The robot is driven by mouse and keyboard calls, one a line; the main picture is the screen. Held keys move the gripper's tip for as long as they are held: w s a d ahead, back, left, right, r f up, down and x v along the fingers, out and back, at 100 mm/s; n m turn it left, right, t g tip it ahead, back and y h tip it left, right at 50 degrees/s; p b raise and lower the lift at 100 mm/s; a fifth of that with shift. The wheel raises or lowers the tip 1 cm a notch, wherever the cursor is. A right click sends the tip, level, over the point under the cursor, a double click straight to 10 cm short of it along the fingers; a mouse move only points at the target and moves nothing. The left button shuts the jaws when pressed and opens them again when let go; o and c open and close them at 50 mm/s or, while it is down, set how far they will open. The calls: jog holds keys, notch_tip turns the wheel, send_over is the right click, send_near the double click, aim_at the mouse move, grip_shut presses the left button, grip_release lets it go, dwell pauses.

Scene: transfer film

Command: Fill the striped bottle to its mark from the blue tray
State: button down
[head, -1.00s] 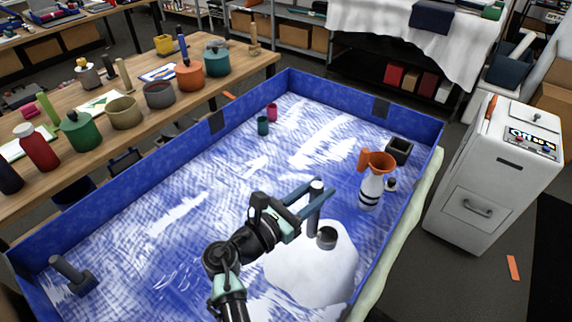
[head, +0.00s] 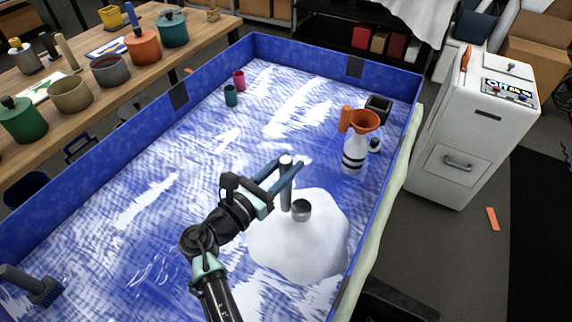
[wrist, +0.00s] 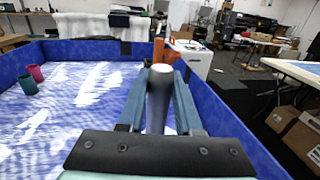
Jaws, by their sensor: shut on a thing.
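The striped bottle (head: 354,158) is white with dark bands and stands upright at the right side of the blue tray (head: 110,187). An orange funnel (head: 365,119) sits on its top; it also shows in the wrist view (wrist: 186,50), behind the grey handle. My gripper (head: 291,170) is shut on the upright grey handle (head: 286,185) of a scoop; the handle stands between the fingers in the wrist view (wrist: 160,100). The scoop's small grey cup (head: 301,211) is at the white heap (head: 300,250), left of and nearer than the bottle. I cannot tell what the cup holds.
A dark square box (head: 378,108) and a small dark-topped item (head: 375,146) are by the bottle. A teal cup (head: 231,95) and a pink cup (head: 239,80) stand far back. A brush (head: 35,287) lies front left. A white cabinet (head: 470,130) stands outside the right wall.

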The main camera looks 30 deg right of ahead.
notch_tip(320, 180, down, 4)
jog(key=b, duration=0.4)
dwell(0.4)
dwell(0.6)
notch_tip(320, 180, up, 16)
jog(key=p, duration=1.6)
jog(key=shift+f, duration=0.25)
